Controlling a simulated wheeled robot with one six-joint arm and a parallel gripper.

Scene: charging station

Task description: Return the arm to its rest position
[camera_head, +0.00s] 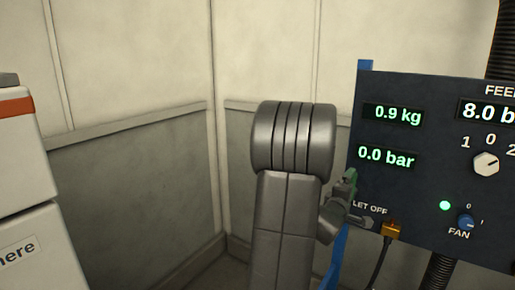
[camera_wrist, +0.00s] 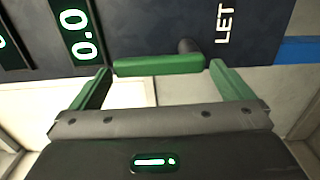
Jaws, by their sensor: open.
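My gripper (camera_wrist: 160,68) is open in the wrist view, with one green finger on each side. A green lever handle (camera_wrist: 150,66) on the dark panel lies crosswise between the fingertips. Its ends are very close to both fingers, and I cannot tell whether they touch. The handle's dark pivot is beside the LET OFF label (camera_wrist: 223,24). In the head view my grey arm stands in the middle and bends toward the panel (camera_head: 420,165). My gripper is near the panel's lower left, mostly hidden by the arm, with green (camera_head: 351,180) showing there.
The panel's displays (camera_head: 393,115) read 0.9 kg, 0.0 bar and 8.0. It also has a selector knob (camera_head: 486,163), a blue FAN knob (camera_head: 466,221) and an orange plug (camera_head: 391,229) with a cable. A white cabinet (camera_head: 20,170) stands left. Walls close the corner behind.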

